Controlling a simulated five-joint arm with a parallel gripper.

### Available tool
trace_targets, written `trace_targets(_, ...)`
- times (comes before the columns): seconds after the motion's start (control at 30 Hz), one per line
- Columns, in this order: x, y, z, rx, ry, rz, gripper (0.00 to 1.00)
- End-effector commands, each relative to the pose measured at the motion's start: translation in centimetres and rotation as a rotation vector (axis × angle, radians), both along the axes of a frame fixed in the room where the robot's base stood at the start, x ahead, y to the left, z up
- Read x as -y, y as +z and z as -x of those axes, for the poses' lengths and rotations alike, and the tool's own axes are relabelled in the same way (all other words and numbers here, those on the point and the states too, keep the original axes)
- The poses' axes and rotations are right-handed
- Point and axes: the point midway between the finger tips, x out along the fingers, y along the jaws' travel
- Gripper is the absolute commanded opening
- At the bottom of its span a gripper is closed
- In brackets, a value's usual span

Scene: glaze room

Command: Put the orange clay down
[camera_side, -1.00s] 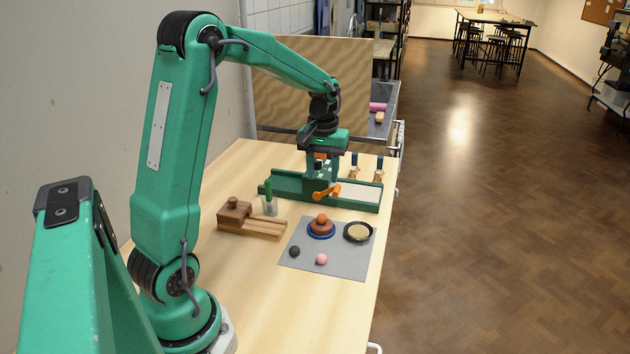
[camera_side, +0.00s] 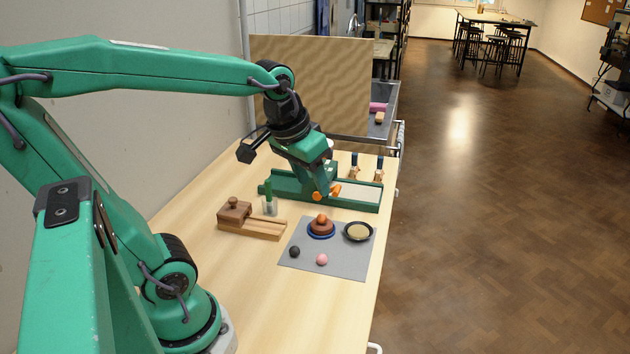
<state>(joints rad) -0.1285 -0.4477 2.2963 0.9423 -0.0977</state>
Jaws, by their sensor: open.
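The orange clay (camera_side: 322,218) looks like a small ball. It sits on a round brown piece (camera_side: 315,228) in a blue-rimmed dish (camera_side: 321,237) on the grey mat (camera_side: 333,265). My gripper (camera_side: 327,194) is open and tilted, beyond the clay in the picture and apart from it. Its fingers are over the near side of the green press (camera_side: 365,203), in front of the press's orange handle (camera_side: 318,197), and hide the handle's middle. The fingertips are too small to make out clearly.
The mat also bears a dark dish with yellow contents (camera_side: 358,231), a black ball (camera_side: 294,252) and a pink ball (camera_side: 321,259). A wooden block on rails (camera_side: 262,229) and a glass with a green tool (camera_side: 270,207) stand left. The near table is clear.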

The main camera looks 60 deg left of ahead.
Motion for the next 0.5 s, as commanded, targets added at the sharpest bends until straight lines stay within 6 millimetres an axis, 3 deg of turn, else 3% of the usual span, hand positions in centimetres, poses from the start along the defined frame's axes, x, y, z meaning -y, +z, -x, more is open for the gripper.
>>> trace_targets(0.2, 2.4, 0.0, 3.5, 0.083, -0.13, -0.029, 0.42)
trace_targets(0.5, 3.6, -0.5, 5.6, 0.137, -0.216, -0.049, 0.42)
